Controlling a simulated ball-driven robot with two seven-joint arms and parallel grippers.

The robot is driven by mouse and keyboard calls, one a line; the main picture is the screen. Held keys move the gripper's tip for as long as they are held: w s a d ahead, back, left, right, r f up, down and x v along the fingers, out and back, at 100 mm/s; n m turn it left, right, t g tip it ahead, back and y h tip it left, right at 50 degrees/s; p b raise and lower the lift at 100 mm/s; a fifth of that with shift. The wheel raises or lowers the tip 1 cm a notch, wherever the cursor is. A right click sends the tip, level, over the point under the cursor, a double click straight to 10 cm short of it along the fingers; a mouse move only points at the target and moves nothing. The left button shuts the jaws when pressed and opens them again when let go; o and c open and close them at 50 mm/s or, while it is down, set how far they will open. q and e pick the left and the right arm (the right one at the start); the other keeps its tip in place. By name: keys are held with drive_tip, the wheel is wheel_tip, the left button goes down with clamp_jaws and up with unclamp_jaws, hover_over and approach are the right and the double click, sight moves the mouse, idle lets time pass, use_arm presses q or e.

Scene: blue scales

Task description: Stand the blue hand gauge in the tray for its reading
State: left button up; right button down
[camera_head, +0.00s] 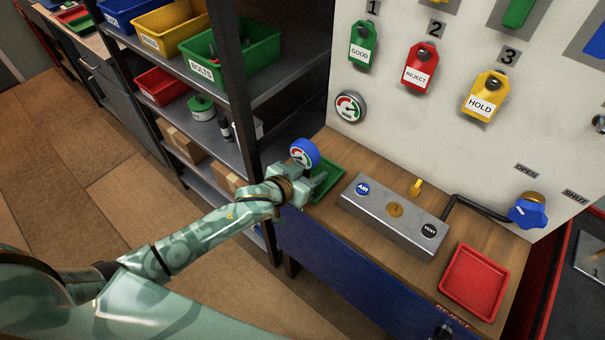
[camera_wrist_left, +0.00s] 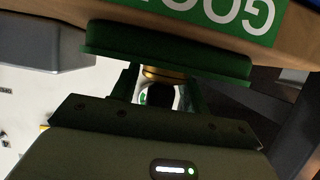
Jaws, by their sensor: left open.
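The blue hand gauge (camera_head: 305,152), round with a white dial, is upright at the near left end of the bench, by the green tray (camera_head: 328,183). My left gripper (camera_head: 313,184) is just below the dial and hides the gauge's lower part. In the left wrist view the picture is upside down: the gauge's brass fitting (camera_wrist_left: 160,74) shows between the parted fingers of my left gripper (camera_wrist_left: 160,84), against the green tray (camera_wrist_left: 165,52). The jaws are open around the gauge. Whether its foot rests on the tray floor is hidden. My right gripper is out of view.
A grey block (camera_head: 393,217) with AIR and VENT discs stands right of the green tray. A red tray (camera_head: 474,283) lies at the bench's right end. A blue knob (camera_head: 527,213) sits by the panel. A shelf with bins (camera_head: 235,60) rises left of the bench.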

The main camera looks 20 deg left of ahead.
use_arm(q)
drive_tip(key=p+v, duration=0.3)
drive_tip(key=v, duration=0.9)
idle(0.8)
